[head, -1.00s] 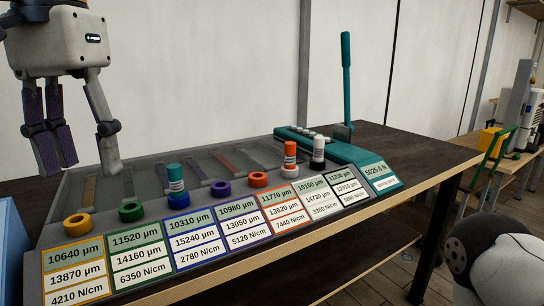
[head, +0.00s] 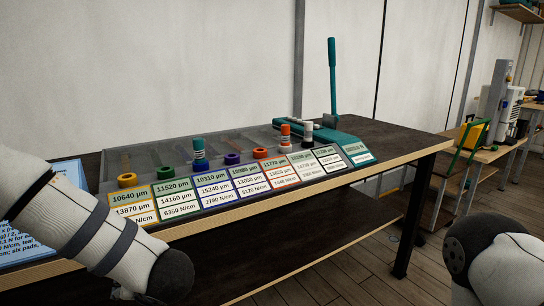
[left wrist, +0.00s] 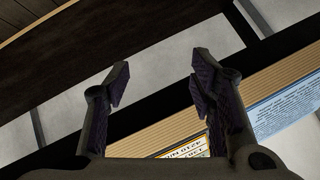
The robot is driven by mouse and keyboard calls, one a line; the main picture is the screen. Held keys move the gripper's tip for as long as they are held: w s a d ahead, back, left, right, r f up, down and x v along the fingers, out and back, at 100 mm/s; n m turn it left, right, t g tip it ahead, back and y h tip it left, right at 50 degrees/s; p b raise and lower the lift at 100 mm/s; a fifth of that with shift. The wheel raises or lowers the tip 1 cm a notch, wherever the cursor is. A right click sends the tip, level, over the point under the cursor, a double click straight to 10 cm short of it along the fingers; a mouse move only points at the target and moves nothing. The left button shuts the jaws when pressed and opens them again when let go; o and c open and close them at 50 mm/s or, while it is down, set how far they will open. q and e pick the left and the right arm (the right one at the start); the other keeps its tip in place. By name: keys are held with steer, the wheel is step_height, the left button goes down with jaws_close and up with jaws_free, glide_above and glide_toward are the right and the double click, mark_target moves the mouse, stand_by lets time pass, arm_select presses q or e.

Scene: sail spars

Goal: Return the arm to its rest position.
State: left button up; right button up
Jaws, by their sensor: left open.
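My left arm (head: 90,230) comes in from the left in the head view and crosses in front of the bench's near edge. Its gripper is outside that view. In the left wrist view my left gripper (left wrist: 158,82) is open, with nothing between its two dark fingers. It is away from the tray, with the bench's wooden edge (left wrist: 275,75) behind the fingers. Part of my right arm (head: 490,255) shows at the lower right of the head view; its gripper is not seen.
A grey tray (head: 112,172) with coloured rings and labelled cards lies on the dark bench (head: 400,137). A teal lever press (head: 332,85) stands at its right end. A blue text sheet (head: 68,172) lies at the left.

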arm_select(q)
steer(key=s+d+f+m+g+h, duration=0.1)
steer(key=s+d+f+h, duration=0.15)
steer(key=s+f, duration=0.55)
steer(key=s+d+f+m+h, duration=0.2)
steer(key=s+f+h, duration=0.1)
steer(key=s+f, duration=0.5)
steer(key=s+f+g+h, duration=0.1)
steer(key=s+f+g, duration=0.1)
steer(key=s, duration=0.8)
steer(key=s+f+g, duration=0.2)
steer(key=s+g, duration=0.2)
steer(key=s, duration=0.6)
steer(key=shift+s+a+n+g+h, duration=0.25)
steer(key=shift+a+n+g+h, duration=0.05)
steer(key=shift+a+h, duration=0.1)
steer(key=shift+w, duration=0.1)
